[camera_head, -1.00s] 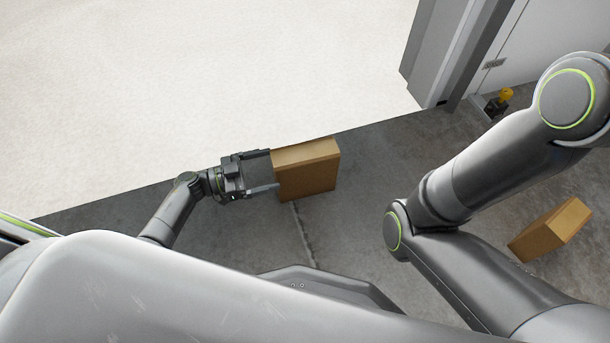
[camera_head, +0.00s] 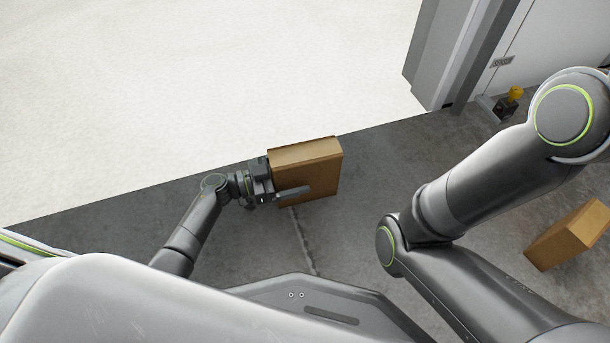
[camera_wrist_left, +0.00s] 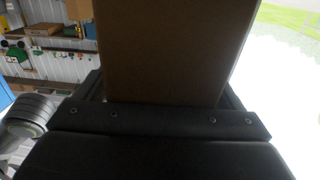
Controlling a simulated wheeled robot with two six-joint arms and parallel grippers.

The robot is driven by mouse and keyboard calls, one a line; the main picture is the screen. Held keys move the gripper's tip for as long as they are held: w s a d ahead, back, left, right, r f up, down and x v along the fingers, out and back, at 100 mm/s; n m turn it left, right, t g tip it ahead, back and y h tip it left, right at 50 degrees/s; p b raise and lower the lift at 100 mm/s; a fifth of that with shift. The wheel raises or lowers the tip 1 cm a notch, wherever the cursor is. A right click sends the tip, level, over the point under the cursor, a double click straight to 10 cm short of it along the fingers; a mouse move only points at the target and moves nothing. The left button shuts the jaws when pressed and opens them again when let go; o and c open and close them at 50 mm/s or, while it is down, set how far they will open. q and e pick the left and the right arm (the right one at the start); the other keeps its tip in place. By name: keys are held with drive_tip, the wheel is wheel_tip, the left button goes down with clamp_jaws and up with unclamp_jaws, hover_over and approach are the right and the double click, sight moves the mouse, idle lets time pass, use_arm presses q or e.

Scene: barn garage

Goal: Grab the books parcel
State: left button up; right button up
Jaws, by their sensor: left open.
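A brown cardboard parcel (camera_head: 318,172) stands upright on the grey floor near the edge of the bright ground. My left gripper (camera_head: 285,178) is open at its left end, with one finger along the near face; the other finger is hidden behind the box. In the left wrist view the parcel (camera_wrist_left: 170,50) fills the middle, between the jaws. A second brown box (camera_head: 568,236) lies on the floor at the far right. I cannot read a label on either box. My right gripper is not in view.
A grey door frame (camera_head: 448,55) and a small yellow-topped device (camera_head: 513,95) stand at the upper right. My right arm spans the right side. The left wrist view shows a wall with shelves (camera_wrist_left: 40,45).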

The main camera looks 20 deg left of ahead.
use_arm(q)
drive_tip(key=shift+c, duration=0.4)
drive_tip(key=c, duration=1.4)
drive_tip(key=shift+r, duration=0.1)
drive_tip(key=shift+c, duration=1.2)
drive_tip(key=shift+r, duration=0.15)
